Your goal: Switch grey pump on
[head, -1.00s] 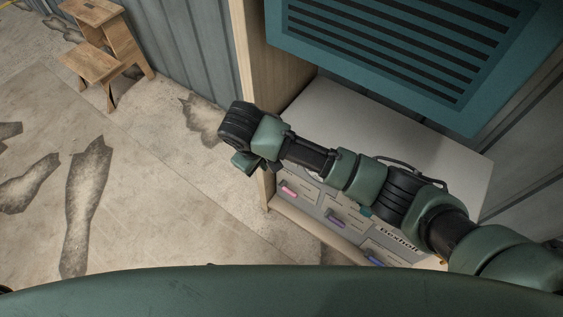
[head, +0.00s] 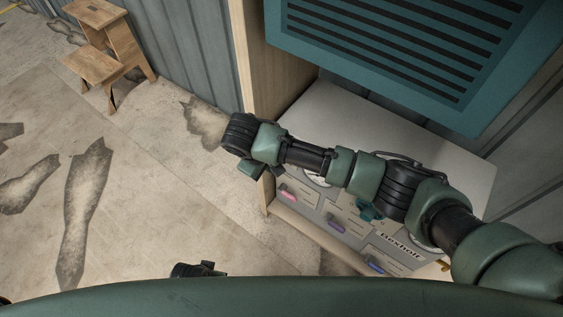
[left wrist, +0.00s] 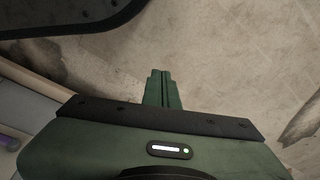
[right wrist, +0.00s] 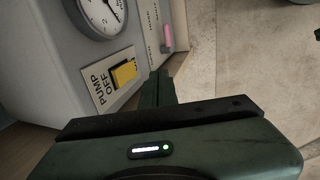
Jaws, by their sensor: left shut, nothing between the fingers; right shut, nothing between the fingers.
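A yellow rocker switch (right wrist: 124,73) sits on a pale plate lettered PUMP and OFF, on a grey panel in the right wrist view. My right gripper (right wrist: 160,80) is shut and empty, just right of the switch in that view; I cannot tell whether it touches the panel. In the head view the right arm reaches across the grey control box (head: 330,100), with its gripper (head: 250,172) at the box's left end. The arm hides part of the panel. My left gripper (left wrist: 162,88) is shut and empty above the floor.
A round gauge (right wrist: 96,14) and a pink handle (right wrist: 168,38) are near the switch. A teal slatted unit (head: 400,50) overhangs the box. A wooden step stool (head: 105,50) stands far left; floor between is clear.

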